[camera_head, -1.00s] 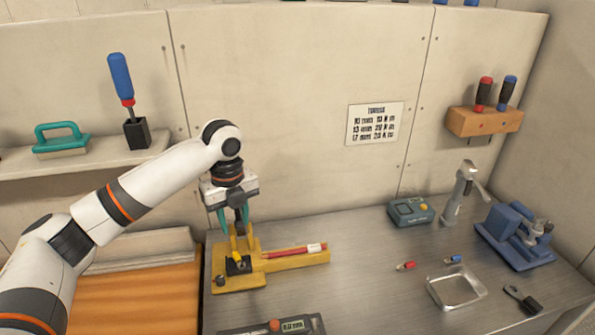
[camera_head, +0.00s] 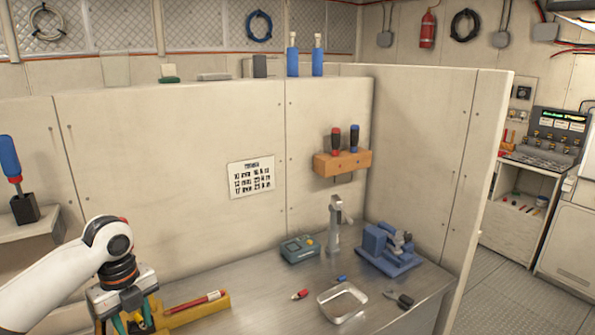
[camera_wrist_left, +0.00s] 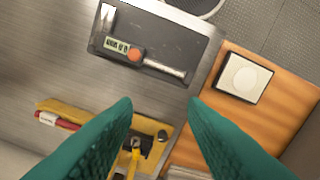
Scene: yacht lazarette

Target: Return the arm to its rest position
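My left arm comes in from the left in the head view. Its left gripper (camera_head: 132,320) hangs over the yellow fixture (camera_head: 195,312), with the fingers cut off by the lower edge. In the left wrist view the two teal fingers of my left gripper (camera_wrist_left: 160,105) stand wide apart with nothing between their tips. The yellow fixture (camera_wrist_left: 80,112) with a red and white tool (camera_wrist_left: 58,120) lies below them, partly hidden behind the left finger. My right gripper is in neither view.
A dark torque tester tray (camera_wrist_left: 155,45) and an orange wooden board (camera_wrist_left: 280,95) lie below. The steel bench holds a teal meter (camera_head: 300,249), a metal tray (camera_head: 342,303) and a blue vise (camera_head: 388,248). A partition wall (camera_head: 180,170) stands behind the bench.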

